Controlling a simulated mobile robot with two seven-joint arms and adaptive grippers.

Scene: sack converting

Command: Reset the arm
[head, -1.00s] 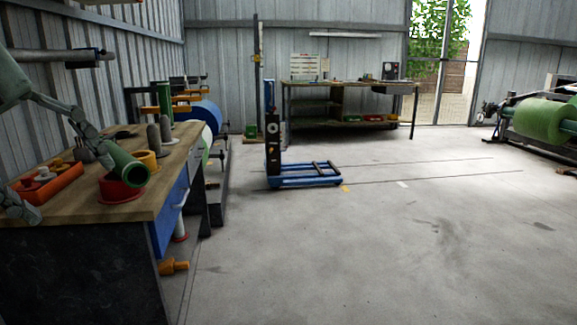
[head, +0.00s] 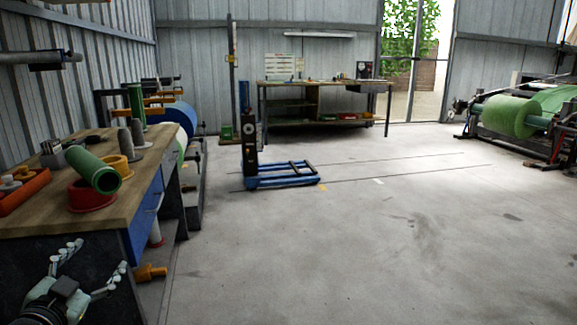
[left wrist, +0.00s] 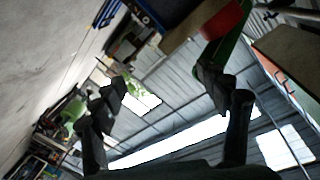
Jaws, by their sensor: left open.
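My left gripper (head: 92,268) is low at the left in the head view, in front of the workbench's dark side panel and below its top. Its fingers are spread, with nothing between them. In the left wrist view its open fingers (left wrist: 165,88) frame the wall and roof, seen tilted. A green tube (head: 88,167) leans at a slant on a red ring (head: 92,197) on the workbench (head: 130,193), apart from the gripper. My right gripper is out of view.
Beside the tube are a yellow ring (head: 119,163), grey cones (head: 125,143) and an orange tray (head: 22,192). An orange piece (head: 150,272) lies on the floor by the bench. A blue lift (head: 280,178) stands beyond. The floor at centre and right is clear.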

